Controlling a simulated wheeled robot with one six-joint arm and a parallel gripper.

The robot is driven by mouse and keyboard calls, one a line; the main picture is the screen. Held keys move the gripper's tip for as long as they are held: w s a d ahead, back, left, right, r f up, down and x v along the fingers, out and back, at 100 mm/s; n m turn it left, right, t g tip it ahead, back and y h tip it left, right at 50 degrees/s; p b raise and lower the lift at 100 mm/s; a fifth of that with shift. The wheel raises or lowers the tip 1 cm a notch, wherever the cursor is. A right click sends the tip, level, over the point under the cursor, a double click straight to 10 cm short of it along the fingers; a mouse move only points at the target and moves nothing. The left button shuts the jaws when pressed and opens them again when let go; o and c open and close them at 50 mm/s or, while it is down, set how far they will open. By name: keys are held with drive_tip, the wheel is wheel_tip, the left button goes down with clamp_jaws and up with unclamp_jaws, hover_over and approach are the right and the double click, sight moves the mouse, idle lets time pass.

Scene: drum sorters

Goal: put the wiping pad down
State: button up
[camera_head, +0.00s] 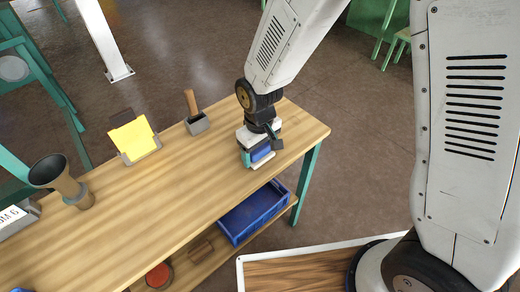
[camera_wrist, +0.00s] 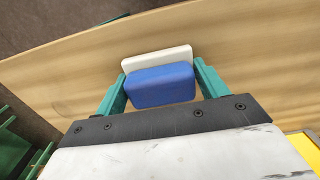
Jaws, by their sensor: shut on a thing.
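The wiping pad is a blue block (camera_wrist: 160,84) with a white layer (camera_wrist: 157,58) along one side. My gripper (camera_wrist: 160,87) has its two teal fingers closed on the blue part, one on each side. In the head view the pad (camera_head: 262,153) is at the right end of the wooden table (camera_head: 150,195), under my gripper (camera_head: 258,150). The white layer is low, at or just above the tabletop; I cannot tell whether it touches. My arm and gripper hide part of the pad in the head view.
A wooden-handled tool in a grey holder (camera_head: 198,123) and yellow cards in a stand (camera_head: 136,138) are along the far edge. A dark-mouthed cup (camera_head: 61,180) stands at the left. A blue crate (camera_head: 254,212) is on the lower shelf. The tabletop in front is clear.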

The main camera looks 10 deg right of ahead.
sight(261, 148)
drive_tip(key=shift+f, duration=0.15)
drive_tip(key=shift+s+d+f, duration=0.2)
drive_tip(key=shift+s+f, duration=0.05)
drive_tip(key=shift+f, duration=0.15)
drive_tip(key=o, duration=0.9)
drive_tip(key=shift+o, duration=0.6)
drive_tip(key=r, duration=1.2)
drive_tip(key=shift+w+a+r, duration=0.15)
drive_tip(key=shift+w+r, duration=0.1)
drive_tip(key=s+d+r+m, duration=0.2)
drive_tip(key=d+r, duration=0.5)
drive_tip(key=s+d+r+m, duration=0.2)
drive_tip(key=s+d+r, duration=0.2)
drive_tip(key=s+d, duration=0.3)
drive_tip(key=s+d+r+m+t, duration=0.1)
drive_tip(key=s+d+r, duration=0.3)
drive_tip(key=s, duration=0.6)
drive_tip(key=d+m, duration=0.1)
drive_tip(key=d, duration=0.1)
drive_tip(key=shift+s+d+r+m, duration=0.15)
drive_tip(key=shift+s+d+m, duration=0.05)
drive_tip(key=shift+d+m, duration=0.2)
